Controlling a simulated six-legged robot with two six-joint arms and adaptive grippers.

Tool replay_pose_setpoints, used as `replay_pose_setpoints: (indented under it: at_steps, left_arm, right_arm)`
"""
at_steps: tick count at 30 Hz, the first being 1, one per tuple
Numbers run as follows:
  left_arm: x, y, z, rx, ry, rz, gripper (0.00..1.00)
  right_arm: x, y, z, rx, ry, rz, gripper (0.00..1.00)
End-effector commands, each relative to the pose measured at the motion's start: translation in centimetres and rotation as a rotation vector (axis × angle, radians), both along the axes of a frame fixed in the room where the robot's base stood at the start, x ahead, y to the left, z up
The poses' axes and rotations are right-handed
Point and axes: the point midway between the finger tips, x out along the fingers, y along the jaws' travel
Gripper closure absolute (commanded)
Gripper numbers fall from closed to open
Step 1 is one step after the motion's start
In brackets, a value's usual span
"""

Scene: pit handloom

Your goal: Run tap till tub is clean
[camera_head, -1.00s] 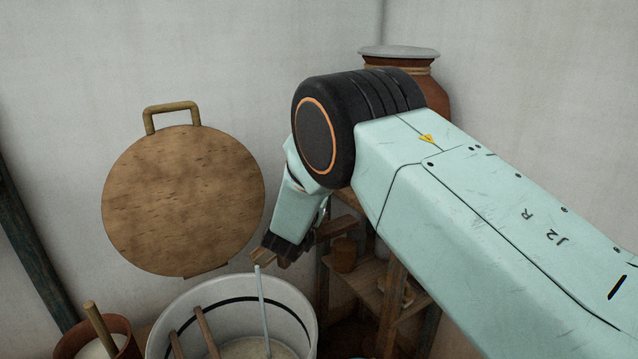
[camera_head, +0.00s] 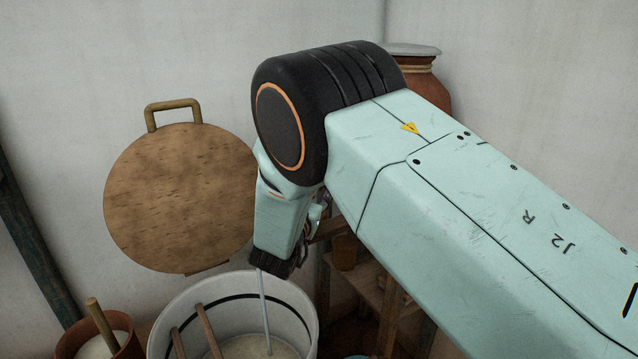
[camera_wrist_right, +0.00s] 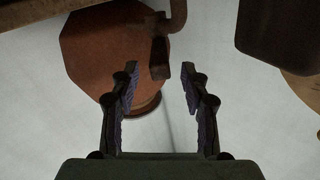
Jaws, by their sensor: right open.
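A white tub (camera_head: 178,300) with a dark band stands at the bottom of the head view, with cloudy pale liquid (camera_head: 250,347) inside. A thin pale stream (camera_head: 265,310) runs straight down into it; its top end is hidden behind my right wrist. My right gripper is mostly hidden in the head view. In the right wrist view it (camera_wrist_right: 160,85) is open and empty. A reddish-brown clay vessel (camera_wrist_right: 98,62) lies beyond the fingers, with a dark brown tap-like piece (camera_wrist_right: 160,58) between the fingertips, apart from both. My left gripper is not in view.
Two wooden sticks (camera_head: 208,330) lean in the tub. A brown pot (camera_head: 122,330) with a stick stands left of it. A round wooden board (camera_head: 178,200) is against the wall. A lidded clay jar (camera_head: 428,88) and a wooden shelf (camera_head: 365,285) are behind my arm.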

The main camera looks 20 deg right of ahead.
Motion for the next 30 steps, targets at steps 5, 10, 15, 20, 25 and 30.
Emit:
replay_pose_setpoints:
  at_steps: [5, 10, 15, 20, 25, 30]
  left_arm:
    - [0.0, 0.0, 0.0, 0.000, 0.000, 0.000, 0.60]
    - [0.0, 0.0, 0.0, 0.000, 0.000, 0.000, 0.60]
    - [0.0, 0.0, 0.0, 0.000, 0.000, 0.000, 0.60]
    - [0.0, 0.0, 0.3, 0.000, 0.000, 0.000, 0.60]
    - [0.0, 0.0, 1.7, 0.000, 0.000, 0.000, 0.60]
    - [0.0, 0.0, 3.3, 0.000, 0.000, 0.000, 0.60]
  right_arm:
    - [-1.4, 1.3, 0.0, 0.000, 0.000, 0.002, 0.54]
    - [-1.8, 1.4, 0.0, 0.002, 0.000, -0.002, 0.54]
    - [-1.8, 1.4, 0.0, 0.002, 0.000, -0.001, 0.55]
    - [-2.3, 0.3, -1.6, 0.007, 0.060, 0.020, 0.69]
    - [-3.2, -3.2, -3.2, 0.086, 0.126, 0.093, 0.83]
    - [-3.5, -6.5, -2.4, 0.231, 0.078, 0.166, 0.97]
